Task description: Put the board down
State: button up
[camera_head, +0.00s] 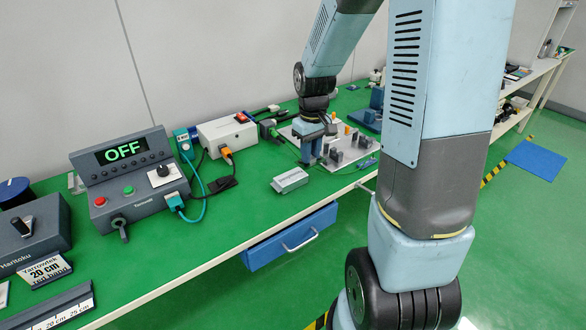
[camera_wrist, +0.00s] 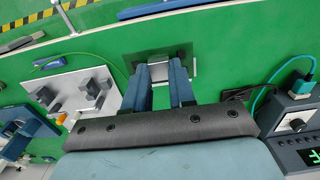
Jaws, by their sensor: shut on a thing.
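My gripper (camera_wrist: 161,72) is shut on the board (camera_wrist: 132,62), a thin dark green plate that shows at the fingertips in the wrist view. A grey part shows between the two blue fingers. In the head view my gripper (camera_head: 311,158) points down over the green bench, beside a light fixture plate; the board cannot be made out clearly there. A silver-grey box (camera_head: 290,180) lies on the bench in front of the gripper. In the wrist view the board seems to cover most of this box. Whether the board touches anything below cannot be told.
The light plate with grey fixtures (camera_head: 345,152) stands right of the gripper. A grey console reading OFF (camera_head: 130,178), a white box (camera_head: 228,135) and cables are to the left. The green bench (camera_head: 230,215) is bare near its front edge, above a blue drawer (camera_head: 290,238).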

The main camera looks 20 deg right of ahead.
jog(key=w+a+f, duration=0.2)
jog(key=w, duration=0.3)
send_over(289, 176)
jog(key=s, duration=0.1)
jog(key=f, duration=0.4)
jog(key=shift+d+f, duration=0.2)
jog(key=shift+f, duration=0.1)
jog(key=shift+w+a+f, duration=0.25)
jog(key=shift+w+f, duration=0.3)
jog(key=shift+f, duration=1.7)
jog(key=o, duration=0.9)
jog(key=shift+f, duration=0.1)
